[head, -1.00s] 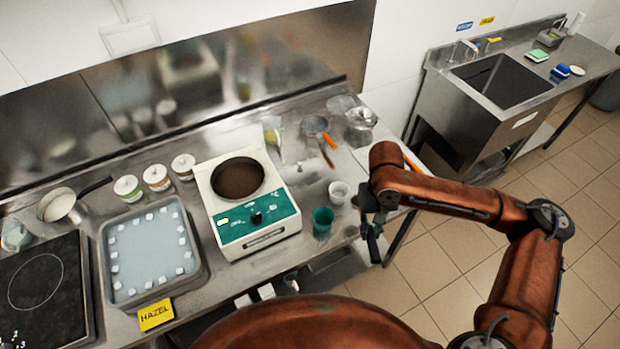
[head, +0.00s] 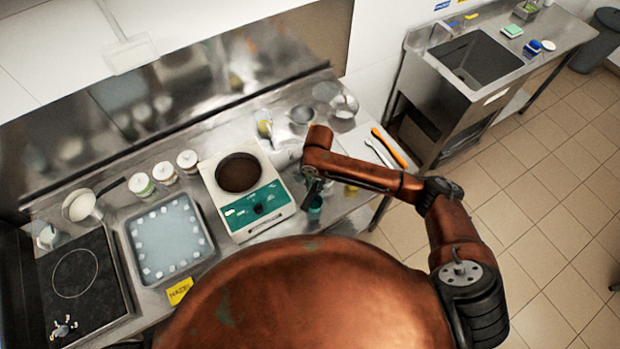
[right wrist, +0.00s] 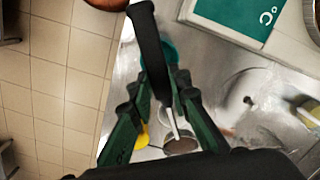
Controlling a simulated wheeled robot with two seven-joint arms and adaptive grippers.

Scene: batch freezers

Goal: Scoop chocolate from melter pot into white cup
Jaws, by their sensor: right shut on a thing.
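The melter (head: 262,205) is a white unit with a green front panel, and its round pot holds dark brown chocolate (head: 238,172). A corner of its panel (right wrist: 235,15) shows in the right wrist view. My right gripper (head: 313,188) is beside the melter, above a teal cup (head: 315,212). In the right wrist view the right gripper (right wrist: 163,92) is shut on the black handle (right wrist: 150,45) of a ladle-like tool, whose thin metal shaft points down the picture. The teal cup shows behind it. I cannot clearly make out the white cup; my arm covers that area in the head view. My left gripper is not in view.
A tray with white pieces (head: 206,262) and several jars (head: 188,160) stand left of the melter. A cooktop (head: 75,275) is further left. An orange spatula (head: 388,147) lies on the right counter. A sink (head: 480,60) stands beyond a gap.

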